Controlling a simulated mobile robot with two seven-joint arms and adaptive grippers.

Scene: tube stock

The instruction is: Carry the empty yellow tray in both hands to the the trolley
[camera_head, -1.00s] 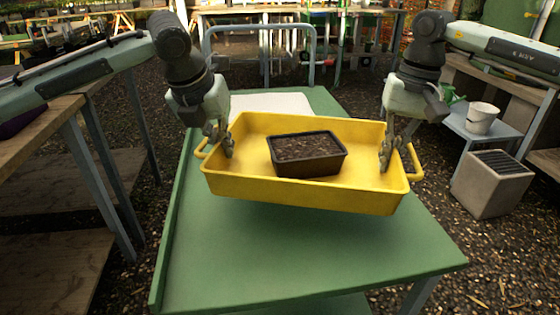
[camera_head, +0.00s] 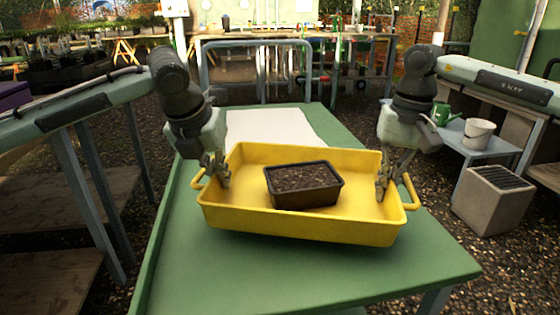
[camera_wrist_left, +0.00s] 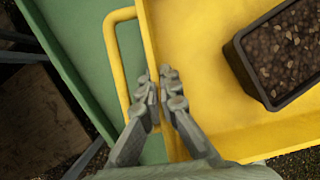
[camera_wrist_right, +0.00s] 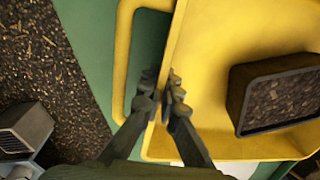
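The yellow tray (camera_head: 300,222) is level over the green top of the trolley (camera_head: 210,280); I cannot tell whether it touches the top. It is not empty: a black pot (camera_head: 305,195) full of brown soil stands in it. My left gripper (camera_head: 219,182) is shut on the tray's left wall, beside the left handle; the left wrist view shows the wall between its fingers (camera_wrist_left: 162,92). My right gripper (camera_head: 383,184) is shut on the right wall beside the right handle, with the wall between its fingers in the right wrist view (camera_wrist_right: 162,95).
A white sheet (camera_head: 275,125) lies on the trolley top behind the tray. A grey tube rail (camera_head: 258,44) stands at the trolley's far end. At right are a grey bin (camera_head: 493,203) and a low table with a white bucket (camera_head: 478,133). A wooden bench stands at left.

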